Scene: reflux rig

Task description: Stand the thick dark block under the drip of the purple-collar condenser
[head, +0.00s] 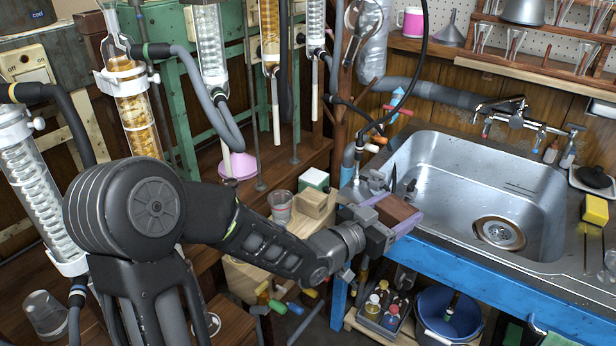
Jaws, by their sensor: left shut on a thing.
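Several coiled glass condensers hang on the green frame at the left and back: a clear one (210,45), an amber one (269,30), another amber one (138,115) and a clear one at far left (40,185). I cannot make out which has a purple collar. My right gripper is not in view.
The steel sink (440,165) is empty. A blue bucket (447,312) stands below the counter.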

